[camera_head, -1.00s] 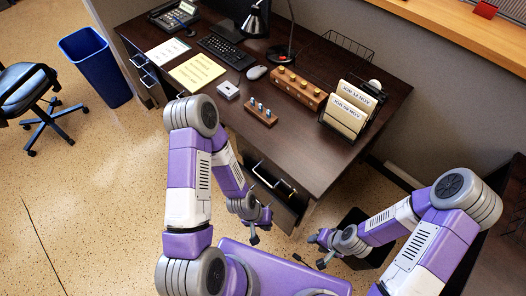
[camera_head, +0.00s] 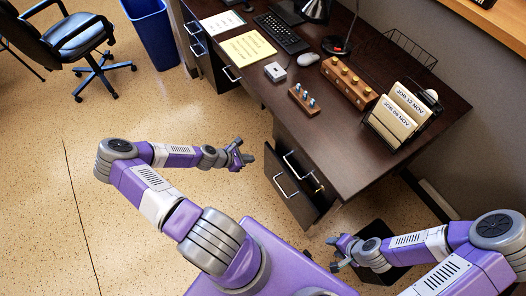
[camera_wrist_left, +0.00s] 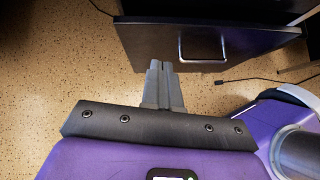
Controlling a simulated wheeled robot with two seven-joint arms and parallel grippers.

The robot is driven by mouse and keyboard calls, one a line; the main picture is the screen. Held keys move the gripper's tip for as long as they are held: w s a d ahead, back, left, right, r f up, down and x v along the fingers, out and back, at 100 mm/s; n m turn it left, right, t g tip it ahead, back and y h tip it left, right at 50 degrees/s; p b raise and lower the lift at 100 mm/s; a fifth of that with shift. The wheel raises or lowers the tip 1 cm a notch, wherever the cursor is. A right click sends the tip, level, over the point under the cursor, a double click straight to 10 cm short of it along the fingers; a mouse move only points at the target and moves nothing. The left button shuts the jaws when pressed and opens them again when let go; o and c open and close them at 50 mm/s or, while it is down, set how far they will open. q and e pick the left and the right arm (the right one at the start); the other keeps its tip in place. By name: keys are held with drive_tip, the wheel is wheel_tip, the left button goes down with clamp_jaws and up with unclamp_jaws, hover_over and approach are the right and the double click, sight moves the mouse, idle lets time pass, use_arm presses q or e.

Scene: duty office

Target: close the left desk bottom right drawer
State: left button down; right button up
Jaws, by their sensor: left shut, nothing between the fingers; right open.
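The bottom right drawer (camera_head: 292,205) of the dark desk is pulled out, its dark front with a silver handle facing the lower left in the head view. The same drawer front (camera_wrist_left: 155,45) fills the upper middle of the left wrist view, with its handle right of centre. My left gripper (camera_head: 245,157) is shut and empty, to the left of the drawer front and apart from it. Its closed fingers (camera_wrist_left: 160,70) show in the wrist view, pointing toward the drawer's lower edge. My right gripper (camera_head: 337,254) is open and empty, low and to the right of the drawer.
The desktop (camera_head: 325,130) overhangs above the drawer and holds a keyboard, file rack and wooden blocks. A blue bin (camera_head: 152,35) and an office chair (camera_head: 80,40) stand at the upper left. Speckled floor (camera_head: 150,110) is clear left of the drawer.

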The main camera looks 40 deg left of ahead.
use_arm(q)
drive_tip(key=a+n, duration=0.2)
drive_tip(key=a, duration=0.2)
drive_tip(key=b, duration=0.5)
approach(269, 150)
drive_tip(key=shift+t+y, duration=0.4)
drive_tip(key=shift+s+d+f+x, duration=0.1)
drive_tip(key=shift+x, duration=0.95)
drive_tip(key=shift+s+d+f+x, duration=0.1)
drive_tip(key=shift+s+x, duration=0.05)
drive_tip(key=shift+x, duration=0.85)
drive_tip(key=shift+s+f+x, duration=0.1)
drive_tip(key=shift+x, duration=0.95)
use_arm(e)
drive_tip(key=shift+f, duration=2.4)
